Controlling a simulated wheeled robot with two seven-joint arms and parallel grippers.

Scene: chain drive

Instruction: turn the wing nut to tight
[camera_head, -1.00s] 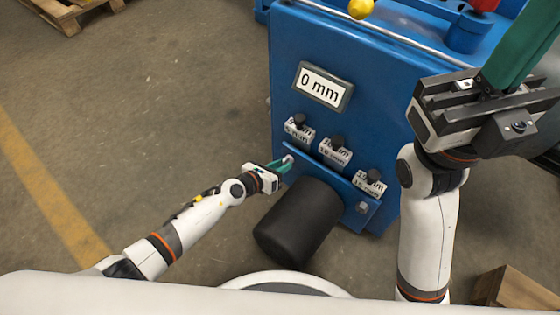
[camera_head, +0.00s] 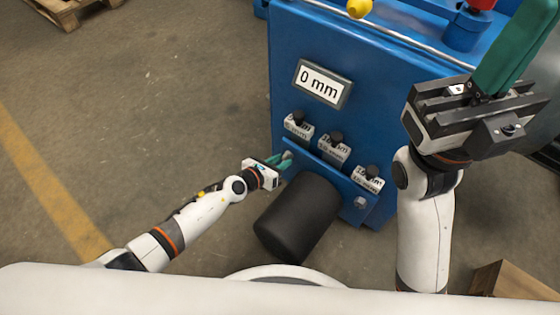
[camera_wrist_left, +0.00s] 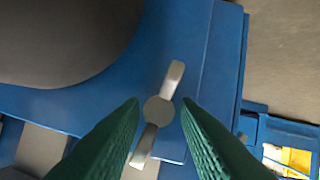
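The wing nut (camera_wrist_left: 158,111) is a grey round hub with two flat wings, set at a slant on a blue surface in the left wrist view. In the head view it is a small grey piece (camera_head: 287,155) at the left end of the blue bar. My left gripper (camera_wrist_left: 160,108) has its green fingertips apart, one on each side of the hub, with gaps visible. It also shows in the head view (camera_head: 279,161). My right gripper (camera_head: 515,40) is raised at the upper right, its green fingers seen side-on, so their opening is hidden.
Labelled blocks with black knobs (camera_head: 336,138) sit above the bar. A black cylinder (camera_head: 298,217) sticks out close beside my left gripper. Open floor (camera_head: 150,110) lies to the left.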

